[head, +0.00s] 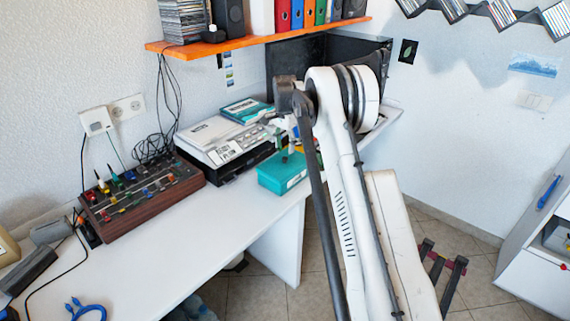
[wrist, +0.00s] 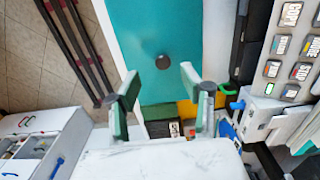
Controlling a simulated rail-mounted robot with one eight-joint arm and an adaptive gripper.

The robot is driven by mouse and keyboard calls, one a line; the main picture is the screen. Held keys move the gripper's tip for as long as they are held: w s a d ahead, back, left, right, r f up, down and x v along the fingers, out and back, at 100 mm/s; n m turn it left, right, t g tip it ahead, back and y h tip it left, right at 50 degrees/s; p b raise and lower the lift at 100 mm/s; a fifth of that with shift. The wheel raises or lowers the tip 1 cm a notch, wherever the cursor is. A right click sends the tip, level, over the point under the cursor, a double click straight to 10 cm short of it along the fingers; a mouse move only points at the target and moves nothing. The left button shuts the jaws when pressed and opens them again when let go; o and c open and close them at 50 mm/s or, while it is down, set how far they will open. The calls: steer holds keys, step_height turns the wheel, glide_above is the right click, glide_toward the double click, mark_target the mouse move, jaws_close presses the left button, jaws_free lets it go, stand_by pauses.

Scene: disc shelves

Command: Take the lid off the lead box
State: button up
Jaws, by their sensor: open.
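The lead box (head: 281,179) is a teal box on the white desk, close to its front edge, in the head view. In the wrist view its flat teal lid (wrist: 150,30) fills the upper middle, with a small dark round knob (wrist: 163,62) on it. My gripper (wrist: 160,76) is open, its two green-padded fingers apart on either side of the knob in the picture. I cannot tell the height gap between fingertips and lid. In the head view my arm partly hides the gripper and the area behind the box.
A grey-and-black machine with buttons (head: 225,143) stands left of the box, a teal booklet (head: 246,110) on top. A wood-sided mixer (head: 140,193) sits farther left. An orange shelf (head: 255,37) hangs above. The desk's front left surface (head: 190,240) is mostly clear.

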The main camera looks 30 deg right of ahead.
mark_target(285, 157)
steer(key=shift+w+d+f, duration=0.1)
steer(key=shift+w+f, duration=0.05)
steer(key=shift+f, duration=1.25)
steer(key=shift+w+d+f, duration=0.1)
steer(key=shift+f, duration=1.3)
steer(key=shift+c, duration=0.4)
jaws_close()
